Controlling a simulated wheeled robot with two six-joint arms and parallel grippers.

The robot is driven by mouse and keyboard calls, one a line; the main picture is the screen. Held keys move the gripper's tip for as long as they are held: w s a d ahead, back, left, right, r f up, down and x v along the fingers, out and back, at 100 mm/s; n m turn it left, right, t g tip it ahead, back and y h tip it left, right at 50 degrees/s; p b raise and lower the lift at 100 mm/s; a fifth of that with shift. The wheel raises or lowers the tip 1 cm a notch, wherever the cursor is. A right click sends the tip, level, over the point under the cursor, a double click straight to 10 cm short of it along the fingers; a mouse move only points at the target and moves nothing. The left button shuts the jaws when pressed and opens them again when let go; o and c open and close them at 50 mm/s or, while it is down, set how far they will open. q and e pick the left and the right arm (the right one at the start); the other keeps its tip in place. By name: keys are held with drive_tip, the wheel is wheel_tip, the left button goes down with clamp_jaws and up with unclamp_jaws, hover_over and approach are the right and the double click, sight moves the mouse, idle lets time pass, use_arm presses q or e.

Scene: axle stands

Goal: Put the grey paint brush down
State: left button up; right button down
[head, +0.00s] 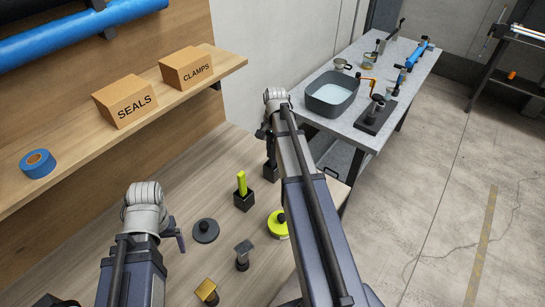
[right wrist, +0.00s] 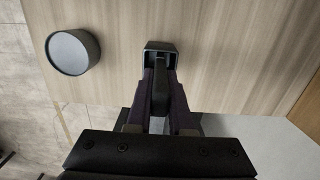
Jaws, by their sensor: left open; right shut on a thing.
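My right gripper (right wrist: 160,88) is shut on a dark grey upright piece, which I take to be the grey paint brush (right wrist: 160,95). In the right wrist view its end is at a square black holder (right wrist: 148,47); I cannot tell how deep it sits. In the head view a black square holder (head: 270,172) stands below my right gripper (head: 266,134), and the brush is mostly hidden there. My left gripper (head: 178,236) is open and empty above the workbench, left of the dark round lid-like piece (head: 205,231).
A black holder (head: 243,201) with a yellow-green piece (head: 241,183) stands on the bench, near a yellow-green disc (head: 277,224), a dark post (head: 243,257) and a gold block (head: 207,291). A dark round pot (right wrist: 73,52) shows left of the holder. A shelf (head: 75,155) runs above.

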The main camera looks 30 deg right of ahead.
drive_tip(key=shift+r, duration=0.1)
drive_tip(key=shift+f, duration=0.3)
drive_tip(key=c, duration=0.8)
unclamp_jaws()
drive_tip(key=shift+r, duration=0.1)
drive_tip(key=shift+r, duration=0.1)
drive_tip(key=r+p, duration=1.2)
drive_tip(key=shift+w+d+r, duration=0.1)
drive_tip(key=shift+d+r, duration=0.05)
drive_tip(key=shift+d, duration=0.25)
